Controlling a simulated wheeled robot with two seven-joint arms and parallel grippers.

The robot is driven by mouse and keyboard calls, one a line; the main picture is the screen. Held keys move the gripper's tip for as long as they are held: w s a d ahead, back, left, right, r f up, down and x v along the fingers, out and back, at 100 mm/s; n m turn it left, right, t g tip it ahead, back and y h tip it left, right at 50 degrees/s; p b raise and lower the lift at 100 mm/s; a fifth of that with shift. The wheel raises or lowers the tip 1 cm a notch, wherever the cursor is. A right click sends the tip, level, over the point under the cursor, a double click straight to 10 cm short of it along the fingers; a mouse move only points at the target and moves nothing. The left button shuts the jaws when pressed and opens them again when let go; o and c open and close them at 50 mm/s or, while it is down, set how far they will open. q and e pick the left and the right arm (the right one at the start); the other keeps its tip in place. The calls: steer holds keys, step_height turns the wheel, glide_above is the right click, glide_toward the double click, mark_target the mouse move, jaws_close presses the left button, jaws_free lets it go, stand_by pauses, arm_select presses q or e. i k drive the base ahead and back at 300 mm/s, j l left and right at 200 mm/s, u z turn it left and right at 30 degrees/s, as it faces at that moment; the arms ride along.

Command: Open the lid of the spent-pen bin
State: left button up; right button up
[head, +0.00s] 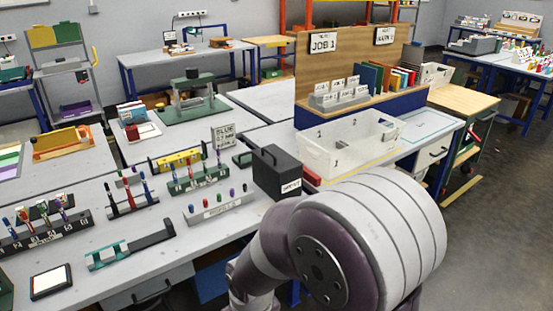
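A black box (281,176) with a small white label on its front stands at the right end of the long grey workbench. It looks like the spent-pen bin, but the label is too small to read surely. A thin dark handle (267,154) shows at its upper left. The top looks closed. One of my arms fills the lower right foreground, and its shoulder-like link hides the area in front of and below the box. Neither gripper is in view.
Racks of pens (200,178) stand left of the box. A translucent tray (345,148) stands right of it, before a wooden board with a "JOB 1" sign (325,42). A teal and black fixture (130,248) lies near the front edge.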

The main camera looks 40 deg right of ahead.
mark_target(279, 160)
steer(key=i+l+z, duration=0.1)
steer(key=z, duration=0.7)
